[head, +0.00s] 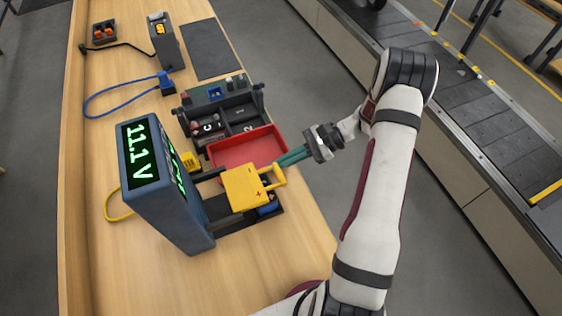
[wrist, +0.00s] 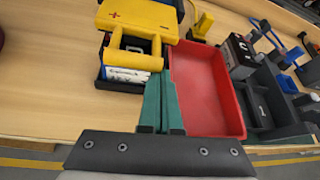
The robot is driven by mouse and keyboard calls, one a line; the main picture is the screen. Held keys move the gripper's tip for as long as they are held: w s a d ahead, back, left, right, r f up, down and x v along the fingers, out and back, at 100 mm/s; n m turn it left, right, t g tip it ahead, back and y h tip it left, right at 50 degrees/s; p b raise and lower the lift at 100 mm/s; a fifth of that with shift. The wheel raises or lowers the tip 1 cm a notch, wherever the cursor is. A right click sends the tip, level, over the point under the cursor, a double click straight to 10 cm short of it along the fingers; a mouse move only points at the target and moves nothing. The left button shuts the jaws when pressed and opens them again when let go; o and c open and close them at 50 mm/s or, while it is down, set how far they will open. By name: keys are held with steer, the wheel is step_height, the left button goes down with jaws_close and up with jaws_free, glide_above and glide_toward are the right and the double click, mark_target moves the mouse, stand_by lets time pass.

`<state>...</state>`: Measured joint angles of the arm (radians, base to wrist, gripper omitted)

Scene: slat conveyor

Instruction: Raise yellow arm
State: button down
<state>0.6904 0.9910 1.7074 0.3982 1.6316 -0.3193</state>
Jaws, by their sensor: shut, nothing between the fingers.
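The yellow arm (head: 243,190) is a yellow plate with a red plus mark and a loop handle (head: 279,178) on its right side. It lies low over a blue-and-white battery (head: 267,210) in a dark holder, beside the blue meter. In the wrist view the yellow arm (wrist: 140,18) is at the top, with its handle hanging in front of the battery (wrist: 127,75). My gripper (head: 281,162) has green fingers, shut and empty, close by the handle. In the wrist view the fingertips (wrist: 161,82) overlap the handle's right end; I cannot tell whether they touch.
A blue meter (head: 150,185) reading 11.1 V stands left of the yellow arm. A red tray (head: 255,145) lies right behind my fingers, with a dark sectioned bin (head: 235,115) beyond it. Cables lie on the left. The near bench is clear.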

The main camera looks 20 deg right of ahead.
steer(key=shift+r+h, duration=0.5)
steer(key=shift+r, duration=0.2)
steer(key=a+r+h, duration=0.3)
steer(key=r+h, duration=0.5)
steer(key=r, duration=0.1)
steer(key=a+r+h, duration=0.4)
steer(key=a, duration=0.8)
steer(key=shift+r+n, duration=0.3)
steer(key=shift+n, duration=0.1)
steer(key=shift+d, duration=0.15)
steer(key=w+d, duration=0.1)
steer(key=d, duration=0.4)
steer(key=s+a+r, duration=0.1)
steer(key=a+r, duration=0.5)
steer(key=r, duration=0.2)
